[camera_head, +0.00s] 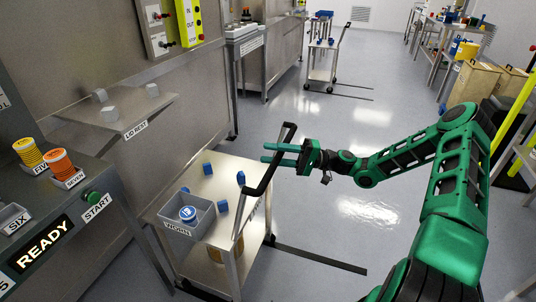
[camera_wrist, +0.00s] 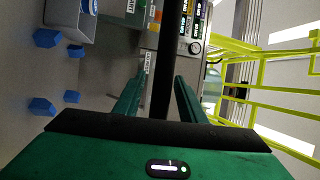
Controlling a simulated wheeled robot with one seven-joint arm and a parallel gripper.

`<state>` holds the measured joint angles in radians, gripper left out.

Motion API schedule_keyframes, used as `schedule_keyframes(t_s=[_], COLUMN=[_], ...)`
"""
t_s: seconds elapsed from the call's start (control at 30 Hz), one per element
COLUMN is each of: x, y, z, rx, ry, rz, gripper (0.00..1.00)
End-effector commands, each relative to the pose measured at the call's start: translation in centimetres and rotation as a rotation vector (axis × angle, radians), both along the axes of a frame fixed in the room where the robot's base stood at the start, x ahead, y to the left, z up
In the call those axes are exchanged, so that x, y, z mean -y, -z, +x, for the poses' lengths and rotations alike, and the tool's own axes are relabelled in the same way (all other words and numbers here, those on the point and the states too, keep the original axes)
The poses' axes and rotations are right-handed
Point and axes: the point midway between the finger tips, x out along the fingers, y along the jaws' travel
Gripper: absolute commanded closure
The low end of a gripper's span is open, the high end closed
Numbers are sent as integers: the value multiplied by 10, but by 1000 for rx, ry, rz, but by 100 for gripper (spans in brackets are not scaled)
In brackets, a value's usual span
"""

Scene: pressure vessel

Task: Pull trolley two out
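The near trolley (camera_head: 192,255) is a steel cart with a black handle (camera_head: 283,138) rising at its right end. A label on its side is too small to read, so I cannot tell its number. My gripper (camera_head: 272,153) reaches in from the right, with its green fingers at the handle. In the wrist view a black bar (camera_wrist: 169,60), the handle, runs between my two fingers. The fingers are apart, with a gap seen on the left of the bar. A grey bin (camera_head: 190,228) marked WORN and several blue blocks (camera_head: 207,169) are on the trolley top.
A second trolley (camera_head: 320,75) stands farther back by the machines. The steel bench with the READY display (camera_head: 43,243) is left of the near trolley. Black floor strips (camera_head: 318,257) run right from the trolleys. The grey floor (camera_head: 330,130) in the middle is clear.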

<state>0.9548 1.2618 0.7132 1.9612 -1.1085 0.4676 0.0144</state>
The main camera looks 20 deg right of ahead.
Motion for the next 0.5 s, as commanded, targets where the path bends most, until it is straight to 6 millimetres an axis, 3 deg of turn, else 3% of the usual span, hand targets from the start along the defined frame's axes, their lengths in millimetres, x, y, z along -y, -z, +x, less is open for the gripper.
schedule_keyframes(t_s=[0.2,0.47,0.5], x=[-12,-13,-13], y=[-2,-2,-2], z=[2,3,3], rx=[0,0,0], ry=[-1,-1,-1], rz=[0,0,0], gripper=[63,63,72])
